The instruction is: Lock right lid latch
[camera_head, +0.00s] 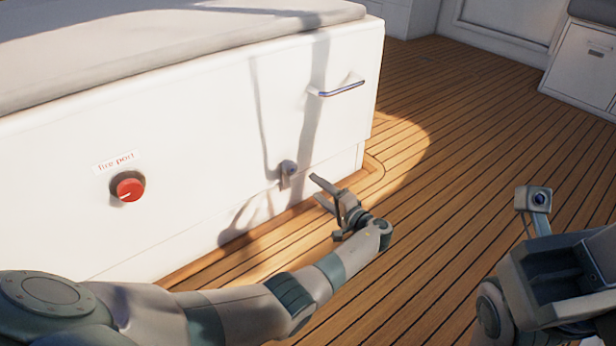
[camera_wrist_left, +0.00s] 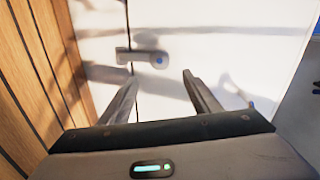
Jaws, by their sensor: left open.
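The latch (camera_head: 287,168) is a small grey metal fitting low on the white locker front, near its right end. In the left wrist view the latch (camera_wrist_left: 138,56) has a flat arm pointing left from a round pivot, across a thin seam in the panel. My left gripper (camera_head: 316,188) is open and empty, just right of the latch, with its fingers pointing at the panel. In the left wrist view the open fingers (camera_wrist_left: 160,78) are close to the latch, with a gap between and nothing held. My right gripper's fingers do not show.
The white locker (camera_head: 220,120) has a grey cushion (camera_head: 150,45) on top, a metal handle (camera_head: 341,88) above the latch and a red knob (camera_head: 129,187) at left. Wooden deck (camera_head: 440,150) lies clear to the right. Part of my right arm shows at lower right.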

